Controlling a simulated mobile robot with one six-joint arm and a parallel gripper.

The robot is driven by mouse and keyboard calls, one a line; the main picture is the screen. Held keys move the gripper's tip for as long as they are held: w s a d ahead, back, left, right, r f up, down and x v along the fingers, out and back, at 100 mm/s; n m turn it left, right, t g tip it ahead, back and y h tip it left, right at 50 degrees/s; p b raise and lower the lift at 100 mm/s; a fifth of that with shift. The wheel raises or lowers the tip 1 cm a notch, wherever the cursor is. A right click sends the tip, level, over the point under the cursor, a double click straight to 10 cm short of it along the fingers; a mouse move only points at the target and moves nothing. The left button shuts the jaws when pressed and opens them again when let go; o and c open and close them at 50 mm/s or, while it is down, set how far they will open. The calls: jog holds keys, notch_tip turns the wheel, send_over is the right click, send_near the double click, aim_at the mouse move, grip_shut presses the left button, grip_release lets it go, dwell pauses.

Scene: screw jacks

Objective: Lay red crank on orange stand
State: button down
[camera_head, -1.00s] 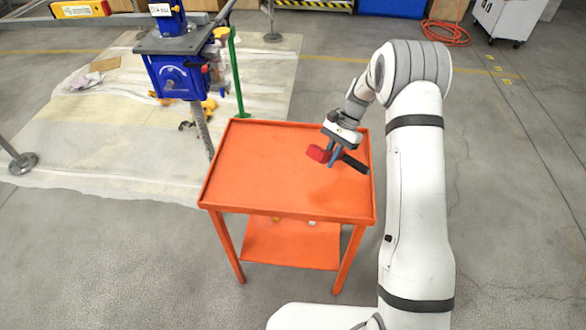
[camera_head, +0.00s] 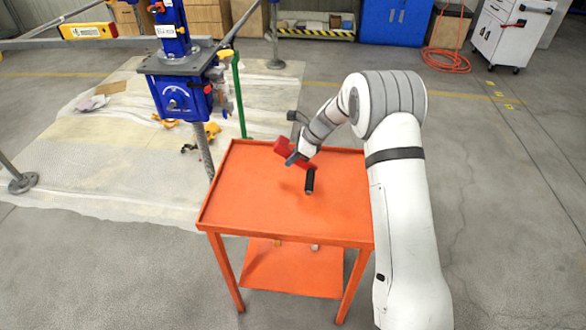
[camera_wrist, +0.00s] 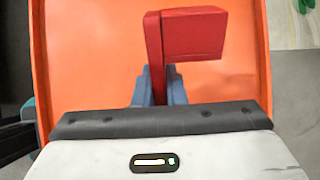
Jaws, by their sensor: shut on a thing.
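The red crank, a red block (camera_head: 283,148) with a black handle (camera_head: 309,181), is held by my gripper (camera_head: 297,158). The orange stand (camera_head: 240,205) has a flat tray top with a raised rim, and the crank is over its back right part. In the wrist view the crank's red block and arm (camera_wrist: 190,35) rise between the blue-grey fingers (camera_wrist: 160,88), which are shut on the arm. The orange tray (camera_wrist: 95,50) fills most of the view behind it. The black handle is hidden in the wrist view. I cannot tell the exact gap between crank and tray.
A blue screw jack (camera_head: 178,85) on a post stands behind the tray to the left, with a green rod (camera_head: 239,95) beside it. The tray's left and front parts are clear. The stand has a lower shelf (camera_head: 290,270).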

aim_at(296, 163)
jog(key=shift+f, duration=1.9)
jog(key=shift+d+f, duration=0.1)
jog(key=shift+f, duration=0.1)
jog(key=c, duration=1.5)
grip_release()
